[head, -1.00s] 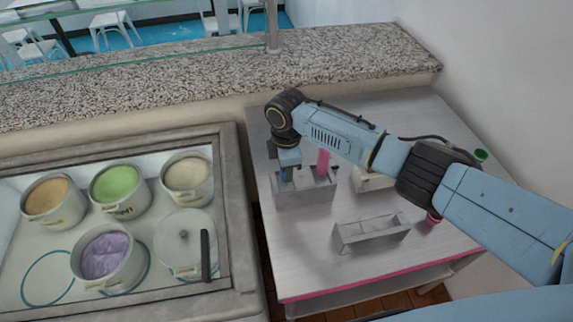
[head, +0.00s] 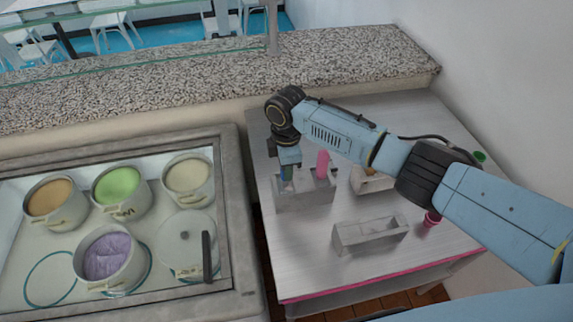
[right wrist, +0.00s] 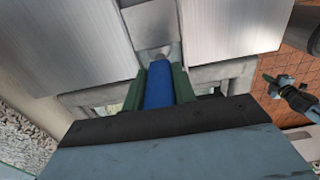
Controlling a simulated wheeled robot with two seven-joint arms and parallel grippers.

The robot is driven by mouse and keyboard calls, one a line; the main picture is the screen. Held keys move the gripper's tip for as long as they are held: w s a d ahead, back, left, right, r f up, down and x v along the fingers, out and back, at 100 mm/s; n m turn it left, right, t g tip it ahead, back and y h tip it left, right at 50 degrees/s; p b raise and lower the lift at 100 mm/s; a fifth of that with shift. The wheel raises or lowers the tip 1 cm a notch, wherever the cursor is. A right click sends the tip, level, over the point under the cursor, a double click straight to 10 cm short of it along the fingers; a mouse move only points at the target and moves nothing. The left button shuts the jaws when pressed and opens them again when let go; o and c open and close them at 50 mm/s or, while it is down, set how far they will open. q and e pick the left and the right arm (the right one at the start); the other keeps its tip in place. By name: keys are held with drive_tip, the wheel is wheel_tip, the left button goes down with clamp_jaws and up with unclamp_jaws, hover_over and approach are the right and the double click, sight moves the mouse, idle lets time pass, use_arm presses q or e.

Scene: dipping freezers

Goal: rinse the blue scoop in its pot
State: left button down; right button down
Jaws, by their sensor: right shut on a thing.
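My right gripper (head: 287,177) is shut on the blue scoop's handle (right wrist: 158,86), which stands between its green fingers in the right wrist view. The gripper points down at the left part of a grey metal block of pots (head: 305,196) on the steel table. The scoop's lower end is hidden in the head view, so I cannot tell how deep it sits in its pot. A pink scoop handle (head: 322,163) stands upright in the same block, just right of the gripper. A small dark gripper-like part, probably my left gripper (right wrist: 267,82), shows at the right wrist view's edge.
An empty grey divided holder (head: 370,234) stands nearer on the table (head: 300,270). A pink cup (head: 432,219) and a green item (head: 480,156) are to the right. The freezer (head: 240,220) with several ice-cream tubs is at left; a granite ledge (head: 200,80) runs behind.

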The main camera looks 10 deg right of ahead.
wheel_tip(320, 180, down, 2)
drive_tip(key=shift+b, duration=0.5)
drive_tip(key=shift+r, duration=0.2)
drive_tip(key=shift+r+p, duration=0.85)
drive_tip(key=shift+r, duration=0.3)
drive_tip(key=shift+f, duration=0.15)
drive_tip(key=shift+f+b, duration=0.85)
drive_tip(key=shift+f, duration=0.35)
drive_tip(key=shift+r, duration=0.1)
